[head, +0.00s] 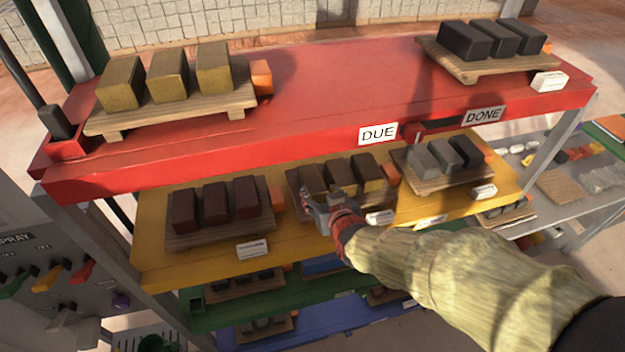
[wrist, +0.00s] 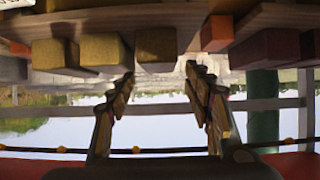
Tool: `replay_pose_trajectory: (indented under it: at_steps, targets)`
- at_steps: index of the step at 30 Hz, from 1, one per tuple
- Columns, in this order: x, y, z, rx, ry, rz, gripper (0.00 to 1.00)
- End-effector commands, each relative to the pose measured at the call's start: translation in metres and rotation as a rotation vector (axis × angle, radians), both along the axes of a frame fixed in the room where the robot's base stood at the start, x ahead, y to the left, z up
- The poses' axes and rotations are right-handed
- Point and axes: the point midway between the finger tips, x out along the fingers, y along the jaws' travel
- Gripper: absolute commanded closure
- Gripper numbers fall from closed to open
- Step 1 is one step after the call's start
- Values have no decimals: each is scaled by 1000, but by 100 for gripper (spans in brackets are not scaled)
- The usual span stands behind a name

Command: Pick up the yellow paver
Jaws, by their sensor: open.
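Three yellow-brown pavers stand in a row on a wooden pallet on the yellow shelf in the head view: left (head: 312,178), middle (head: 340,174) and right (head: 367,167). In the wrist view, which looks upside down, three yellowish pavers (wrist: 101,50) hang along the top. My gripper (head: 320,208) is in front of that pallet, near the left and middle pavers. In the wrist view my gripper (wrist: 160,76) has its fingers apart with nothing between them. My gripper and arm hide part of the pallet. Three more yellow pavers (head: 167,75) stand on a pallet on the red top shelf.
Dark red pavers (head: 214,203) stand left of the middle pallet, grey ones (head: 443,156) right of it. The red shelf (head: 330,85) overhangs the yellow shelf (head: 152,250). Black pavers (head: 464,40) stand at its right end. Orange blocks (head: 261,76) sit beside several pallets.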

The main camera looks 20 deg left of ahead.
Motion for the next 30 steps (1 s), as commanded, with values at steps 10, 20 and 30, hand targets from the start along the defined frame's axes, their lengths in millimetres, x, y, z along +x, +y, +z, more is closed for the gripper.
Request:
replay_pose_trajectory:
  at_steps: [10, 20, 30]
  targets:
    - [34, 19, -21, -1, 3, -1, 49]
    - [51, 29, -30, -2, 4, -1, 49]
    - [76, 44, -45, -1, 1, -1, 49]
